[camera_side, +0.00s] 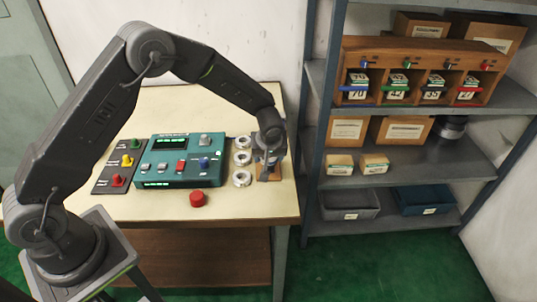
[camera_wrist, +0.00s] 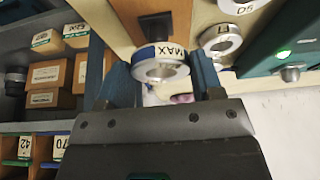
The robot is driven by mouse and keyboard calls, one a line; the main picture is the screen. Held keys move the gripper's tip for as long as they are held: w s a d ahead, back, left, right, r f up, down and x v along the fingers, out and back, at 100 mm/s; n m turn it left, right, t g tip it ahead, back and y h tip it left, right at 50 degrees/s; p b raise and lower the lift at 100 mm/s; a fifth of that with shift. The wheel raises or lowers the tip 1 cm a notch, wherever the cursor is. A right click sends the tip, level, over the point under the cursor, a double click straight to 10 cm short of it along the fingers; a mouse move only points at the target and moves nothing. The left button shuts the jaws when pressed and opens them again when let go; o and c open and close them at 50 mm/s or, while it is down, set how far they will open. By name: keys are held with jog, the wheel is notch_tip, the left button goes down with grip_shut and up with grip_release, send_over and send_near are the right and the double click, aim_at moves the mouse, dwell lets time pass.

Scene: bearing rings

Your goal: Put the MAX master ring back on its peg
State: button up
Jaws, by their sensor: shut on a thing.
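The MAX master ring (camera_wrist: 160,67) is a silver ring with a white "MAX" label and a blue patch. It sits between the two blue fingers of my gripper (camera_wrist: 161,80), which is shut on it. In the wrist view, the dark peg (camera_wrist: 155,25) on the wooden stand (camera_wrist: 122,15) shows just beyond the ring, and the ring is not around it. In the side view, my gripper (camera_side: 268,160) is low over the wooden stand (camera_side: 270,176) at the table's right edge. The ring is hidden there, and its exact height above the stand cannot be told.
Several silver rings (camera_side: 241,158) stand in a column just left of the stand; one labelled ring (camera_wrist: 220,41) is close beside my gripper. Left of them is a teal gauge box (camera_side: 178,162), with a red button (camera_side: 197,198) in front. A shelf rack (camera_side: 410,165) stands to the right.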

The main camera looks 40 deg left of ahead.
jog(key=shift+f, duration=0.65)
jog(key=shift+f, duration=0.35)
jog(key=shift+f, duration=0.75)
dwell(1.1)
jog(key=o, duration=1.2)
jog(key=shift+o, duration=0.2)
jog(key=shift+r, duration=3.75)
